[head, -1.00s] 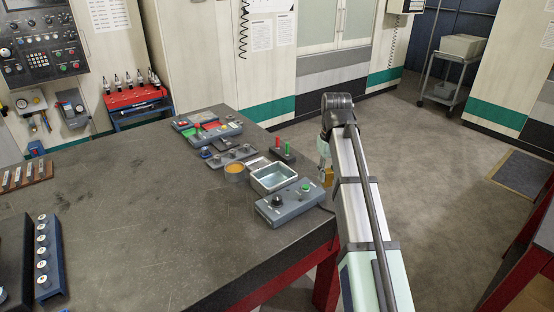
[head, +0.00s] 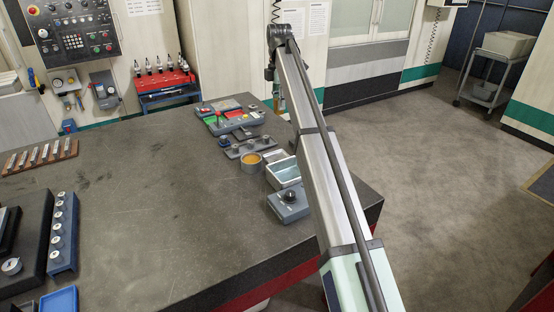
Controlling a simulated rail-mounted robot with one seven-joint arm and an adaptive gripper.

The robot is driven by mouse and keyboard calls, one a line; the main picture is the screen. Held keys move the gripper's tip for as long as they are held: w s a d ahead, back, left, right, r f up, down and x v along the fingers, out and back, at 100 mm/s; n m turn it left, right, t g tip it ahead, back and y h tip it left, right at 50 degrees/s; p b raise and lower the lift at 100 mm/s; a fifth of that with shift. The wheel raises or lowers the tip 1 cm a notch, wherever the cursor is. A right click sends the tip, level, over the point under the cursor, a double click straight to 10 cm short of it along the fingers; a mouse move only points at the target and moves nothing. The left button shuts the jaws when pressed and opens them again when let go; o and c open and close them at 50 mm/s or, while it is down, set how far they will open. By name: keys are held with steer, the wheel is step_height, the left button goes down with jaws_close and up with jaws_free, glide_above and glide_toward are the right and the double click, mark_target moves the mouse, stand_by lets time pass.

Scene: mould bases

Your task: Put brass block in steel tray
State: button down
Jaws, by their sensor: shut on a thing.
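The steel tray (head: 276,182) stands near the right edge of the dark bench, shallow and rectangular with a pale bluish inside. My arm hides its right side. It looks empty where I can see in. My gripper (head: 277,92) hangs from the arm's far end, beyond the tray in the picture and partly hidden by my arm. It is shut on the brass block (head: 281,106), of which only a small yellowish sliver shows. The block is apart from the tray.
A round cup with orange contents (head: 251,163) stands left of the tray. A grey control box with a black knob (head: 289,200) is in front. Grey boxes with coloured buttons (head: 233,122) lie behind. A blue tray (head: 58,300) is at the front left. The bench middle is clear.

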steer(key=shift+w+a+r+n, duration=0.1)
steer(key=shift+w+a+n, duration=0.15)
steer(key=shift+a+n, duration=0.1)
steer(key=shift+a+f, duration=0.1)
steer(key=shift+f, duration=0.15)
step_height(320, 180, down, 19)
steer(key=p, duration=0.5)
steer(key=shift+f+p, duration=0.15)
steer(key=shift+p, duration=0.15)
steer(key=shift+f, duration=0.1)
steer(key=c, duration=0.9)
jaws_free()
step_height(320, 180, up, 12)
steer(key=b, duration=0.3)
